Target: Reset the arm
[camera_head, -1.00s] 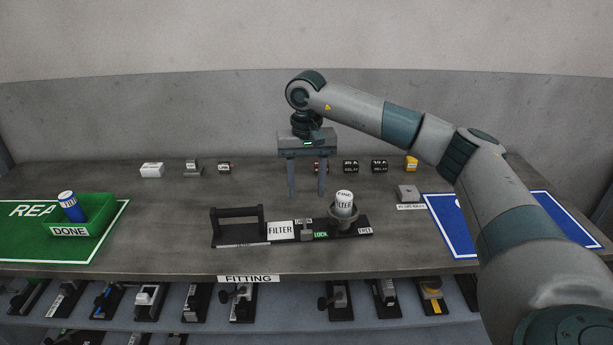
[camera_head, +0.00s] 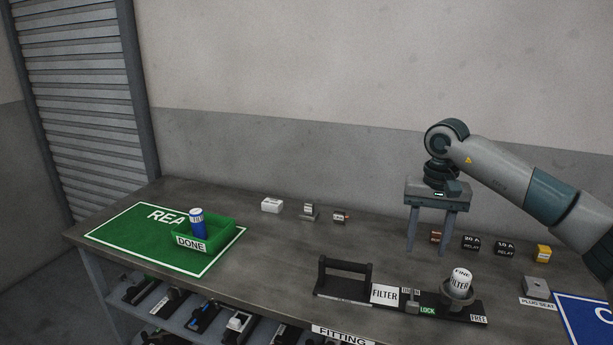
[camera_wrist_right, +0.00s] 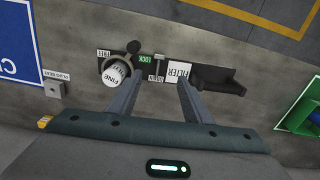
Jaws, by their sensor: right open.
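My right gripper (camera_head: 428,232) is open and empty, pointing down above the bench behind the filter fitting. In the right wrist view its two fingers (camera_wrist_right: 157,90) stand apart with nothing between them. The filter fitting is a black base (camera_head: 325,287) with a handle at its left and FILTER, LOCK and FREE labels. A white FINE FILTER canister (camera_head: 461,277) sits tilted in the cup at its right; it also shows in the right wrist view (camera_wrist_right: 115,74). My left gripper is not in view.
A green DONE tray (camera_head: 222,236) holds a blue canister (camera_head: 197,222) on the green mat (camera_head: 125,228). Several small parts, including relays (camera_head: 470,243) and a yellow block (camera_head: 543,253), line the back. A plug seat (camera_head: 537,288) and blue mat (camera_head: 590,320) lie at the right.

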